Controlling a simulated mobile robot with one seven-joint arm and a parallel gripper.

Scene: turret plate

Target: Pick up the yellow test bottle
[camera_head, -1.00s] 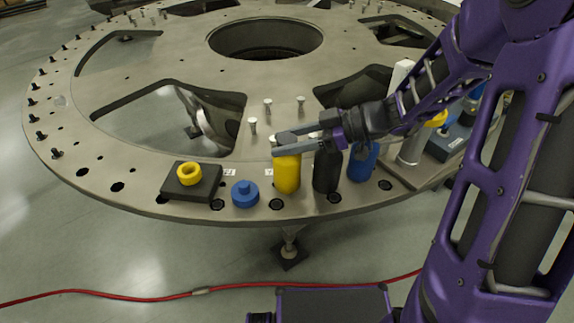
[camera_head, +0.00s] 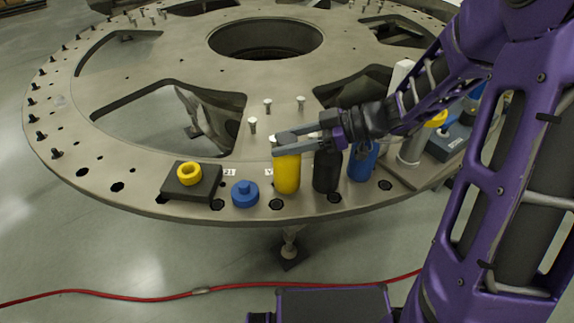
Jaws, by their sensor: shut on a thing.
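The yellow test bottle (camera_head: 287,175) stands upright near the front rim of the turret plate (camera_head: 120,172). My gripper (camera_head: 284,145) reaches in from the right, its fingers level across the top of the yellow bottle, shut on it. The fingers hide part of the bottle's top. The bottle's base appears to be at the plate surface; I cannot tell whether there is any gap beneath it.
A black bottle (camera_head: 326,172) and a blue bottle (camera_head: 362,164) stand close to the right, below my arm. A blue knobbed piece (camera_head: 245,194) is just left. A yellow ring (camera_head: 190,173) sits on a dark block (camera_head: 206,190). Several bolts (camera_head: 253,126) stand behind.

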